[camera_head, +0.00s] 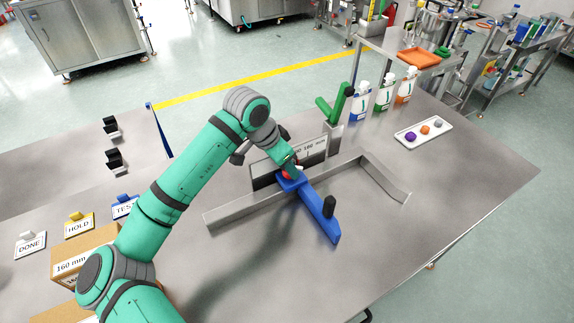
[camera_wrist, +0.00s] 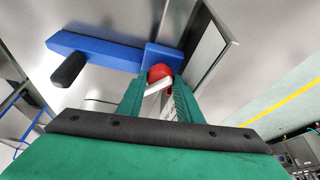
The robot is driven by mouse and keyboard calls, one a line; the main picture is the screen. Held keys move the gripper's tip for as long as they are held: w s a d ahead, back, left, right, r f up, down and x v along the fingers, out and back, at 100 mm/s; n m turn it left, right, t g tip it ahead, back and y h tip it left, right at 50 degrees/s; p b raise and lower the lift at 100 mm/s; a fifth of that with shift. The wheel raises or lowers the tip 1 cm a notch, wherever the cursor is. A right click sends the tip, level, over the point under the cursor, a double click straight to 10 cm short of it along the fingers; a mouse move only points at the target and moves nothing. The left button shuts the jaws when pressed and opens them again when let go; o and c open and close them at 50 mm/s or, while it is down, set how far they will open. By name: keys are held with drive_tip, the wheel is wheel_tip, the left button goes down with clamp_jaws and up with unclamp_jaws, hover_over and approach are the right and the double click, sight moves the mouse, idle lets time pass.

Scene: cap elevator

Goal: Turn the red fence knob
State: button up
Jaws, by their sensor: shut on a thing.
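The red fence knob (camera_wrist: 160,72) is between my gripper's fingers in the wrist view. In the head view only a small part of the red knob (camera_head: 288,176) shows beneath my gripper (camera_head: 292,170). My gripper (camera_wrist: 160,88) is shut on the knob, with one green finger on each side. The same blue arm (camera_wrist: 95,48) reaches left in the wrist view. A white strip on the knob shows between the fingers.
A metal fence rail (camera_head: 240,209) and a ruler plate (camera_head: 308,151) stand around the knob. A green lever (camera_head: 338,104) stands behind. Several bottles (camera_head: 384,95) and a white tray (camera_head: 423,131) are at the back right. Boxes and signs are at left. The right of the table is clear.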

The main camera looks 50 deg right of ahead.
drive_tip(key=o, duration=0.7)
drive_tip(key=shift+o, duration=0.2)
drive_tip(key=shift+n, duration=0.3)
